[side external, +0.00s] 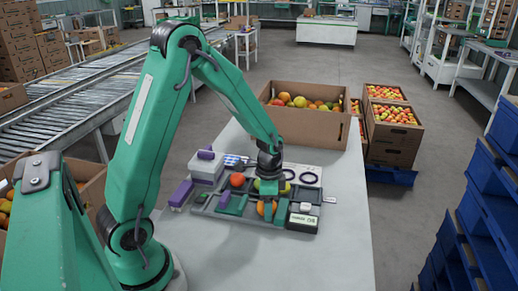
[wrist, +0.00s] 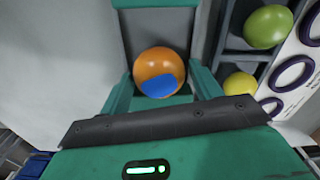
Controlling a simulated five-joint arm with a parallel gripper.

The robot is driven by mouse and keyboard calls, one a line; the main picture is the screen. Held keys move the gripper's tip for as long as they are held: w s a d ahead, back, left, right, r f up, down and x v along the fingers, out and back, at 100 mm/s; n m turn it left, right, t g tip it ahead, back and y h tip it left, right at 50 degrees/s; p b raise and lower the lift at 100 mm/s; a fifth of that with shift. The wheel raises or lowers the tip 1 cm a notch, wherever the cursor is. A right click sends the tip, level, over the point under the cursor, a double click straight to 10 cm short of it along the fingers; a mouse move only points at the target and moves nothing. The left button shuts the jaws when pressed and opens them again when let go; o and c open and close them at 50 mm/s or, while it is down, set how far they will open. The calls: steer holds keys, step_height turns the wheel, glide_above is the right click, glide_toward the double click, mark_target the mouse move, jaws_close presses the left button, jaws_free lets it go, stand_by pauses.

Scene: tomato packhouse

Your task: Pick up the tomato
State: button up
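An orange tomato (wrist: 158,62) with a blue patch on its face lies in a grey tray compartment in the wrist view. It also shows low under my gripper in the side view (side external: 262,209). My gripper (wrist: 161,82) is open, with one green finger to the left and one to the right of this tomato and a gap on each side. In the side view my gripper (side external: 268,196) points down over the tray and partly hides the tomato. A redder tomato (side external: 237,180) sits further left. A green fruit (wrist: 268,26) and a yellow one (wrist: 240,84) lie right of my gripper.
The dark tray (side external: 214,214) rests on a pale table (side external: 340,240). Purple blocks (side external: 181,193), a white card with dark rings (side external: 308,178) and a black-and-white box (side external: 303,218) crowd around it. A carton of fruit (side external: 325,127) stands at the far end. The table's front is clear.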

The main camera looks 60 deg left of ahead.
steer(key=c, duration=0.4)
steer(key=shift+r, duration=0.1)
steer(key=shift+r, duration=0.7)
steer(key=r, duration=0.1)
steer(key=d+r, duration=0.1)
steer(key=r, duration=0.1)
steer(key=shift+s+r, duration=0.1)
steer(key=s+d+r, duration=0.1)
steer(key=d+r, duration=0.1)
steer(key=d, duration=0.1)
steer(key=s+d+r, duration=0.1)
steer(key=d+r, duration=0.1)
steer(key=d, duration=0.1)
steer(key=s+d+r, duration=0.1)
steer(key=d+r, duration=0.1)
steer(key=d, duration=0.2)
steer(key=shift+s+r, duration=0.15)
steer(key=shift+s, duration=0.25)
